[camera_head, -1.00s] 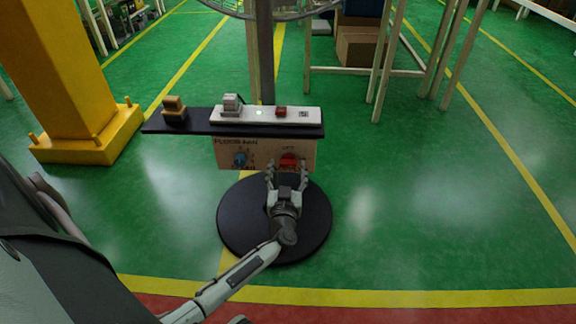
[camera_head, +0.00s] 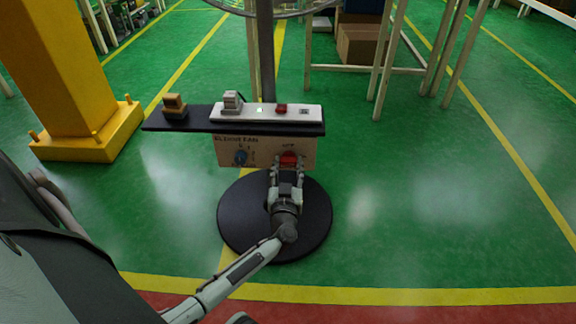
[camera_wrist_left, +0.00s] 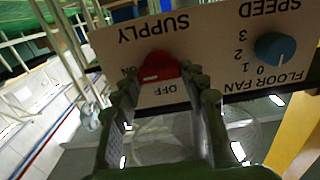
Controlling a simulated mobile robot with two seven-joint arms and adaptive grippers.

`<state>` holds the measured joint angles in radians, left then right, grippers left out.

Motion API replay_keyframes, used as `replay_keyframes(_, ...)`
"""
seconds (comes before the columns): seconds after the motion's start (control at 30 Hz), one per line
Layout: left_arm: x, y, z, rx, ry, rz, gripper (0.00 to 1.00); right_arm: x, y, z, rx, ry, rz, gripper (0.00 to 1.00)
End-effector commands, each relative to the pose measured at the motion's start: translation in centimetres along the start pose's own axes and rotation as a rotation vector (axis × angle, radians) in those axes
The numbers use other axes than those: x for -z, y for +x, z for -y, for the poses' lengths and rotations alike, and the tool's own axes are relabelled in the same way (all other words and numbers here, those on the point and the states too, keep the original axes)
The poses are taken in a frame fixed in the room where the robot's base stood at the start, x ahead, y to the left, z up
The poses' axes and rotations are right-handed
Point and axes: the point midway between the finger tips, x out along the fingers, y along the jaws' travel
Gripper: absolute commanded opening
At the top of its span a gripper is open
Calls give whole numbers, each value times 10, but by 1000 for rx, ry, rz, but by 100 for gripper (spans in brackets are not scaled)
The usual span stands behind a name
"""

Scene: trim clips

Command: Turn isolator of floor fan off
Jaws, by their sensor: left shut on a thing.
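The floor fan's control panel (camera_head: 266,152) is a tan plate on the fan's post, below a dark shelf. Its red isolator knob (camera_head: 289,158) is at the panel's right. In the left wrist view, where the panel appears upside down, the red knob (camera_wrist_left: 161,66) sits between the ON and OFF labels under SUPPLY. A pale mark shows on it; its exact setting is hard to tell. My left gripper (camera_head: 287,167) is shut on the knob, a finger on either side, partly hiding it. My right gripper is not in view.
A blue speed knob (camera_head: 240,157) is on the panel's left; it also shows in the left wrist view (camera_wrist_left: 275,48). The fan's round black base (camera_head: 235,225) lies below. A yellow column (camera_head: 60,75) stands left.

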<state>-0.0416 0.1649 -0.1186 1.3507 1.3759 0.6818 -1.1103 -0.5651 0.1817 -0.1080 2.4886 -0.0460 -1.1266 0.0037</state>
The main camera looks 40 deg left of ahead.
Motion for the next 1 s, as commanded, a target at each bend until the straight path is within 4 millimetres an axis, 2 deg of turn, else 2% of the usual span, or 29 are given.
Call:
replay_keyframes(0.17,0,0,0,1,-54,1,14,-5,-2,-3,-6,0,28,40)
replay_keyframes(0.27,0,0,0,1,-111,2,14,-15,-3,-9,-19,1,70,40)
replay_keyframes(0.6,-1,0,1,1,-403,2,14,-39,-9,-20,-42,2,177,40)
replay_keyframes(0.83,-2,0,2,1,-621,2,14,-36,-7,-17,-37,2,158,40)
replay_keyframes(1.0,-3,0,2,0,-784,2,14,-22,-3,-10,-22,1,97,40)
